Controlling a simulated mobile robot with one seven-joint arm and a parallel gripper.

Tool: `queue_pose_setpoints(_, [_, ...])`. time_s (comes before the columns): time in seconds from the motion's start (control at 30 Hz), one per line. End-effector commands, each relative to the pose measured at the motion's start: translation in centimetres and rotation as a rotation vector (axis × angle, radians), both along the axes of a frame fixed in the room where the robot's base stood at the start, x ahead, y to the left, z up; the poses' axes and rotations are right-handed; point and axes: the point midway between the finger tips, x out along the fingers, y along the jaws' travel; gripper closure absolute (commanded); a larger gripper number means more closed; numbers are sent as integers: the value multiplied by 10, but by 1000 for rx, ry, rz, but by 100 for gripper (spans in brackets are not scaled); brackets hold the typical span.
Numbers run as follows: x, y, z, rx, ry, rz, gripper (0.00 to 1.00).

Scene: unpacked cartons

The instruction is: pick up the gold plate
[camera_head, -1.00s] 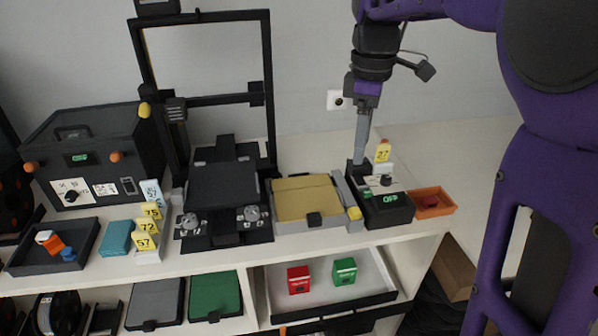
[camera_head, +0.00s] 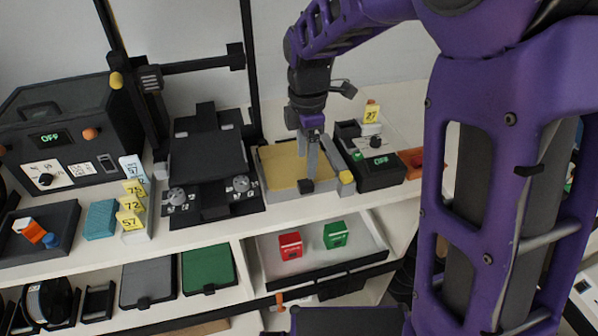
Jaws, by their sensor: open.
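The gold plate (camera_head: 280,170) lies flat in a grey holder on the white bench top, right of the black 3D printer. It has a small black tab at its front edge. My gripper (camera_head: 308,178) points down over the right part of the plate, with its grey fingers near the black tab. The gripper is open and nothing shows between the fingers. The fingers hide part of the plate's right side. I cannot tell whether the fingertips touch the plate.
The 3D printer (camera_head: 208,160) stands close on the left. A black box with a green OFF display (camera_head: 380,170) stands on the right. Below, an open white drawer holds a red box (camera_head: 290,246) and a green box (camera_head: 335,235). A green plate (camera_head: 208,266) lies on the lower shelf.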

Motion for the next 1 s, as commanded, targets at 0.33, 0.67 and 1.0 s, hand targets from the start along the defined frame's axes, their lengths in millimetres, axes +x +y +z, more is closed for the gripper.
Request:
queue_pose_setpoints(0.33, [-4,0,-35,-1,3,0,28])
queue_pose_setpoints(0.67, [-4,0,-61,0,0,-1,28])
queue_pose_setpoints(1.0, [-4,0,-61,0,-1,-1,62])
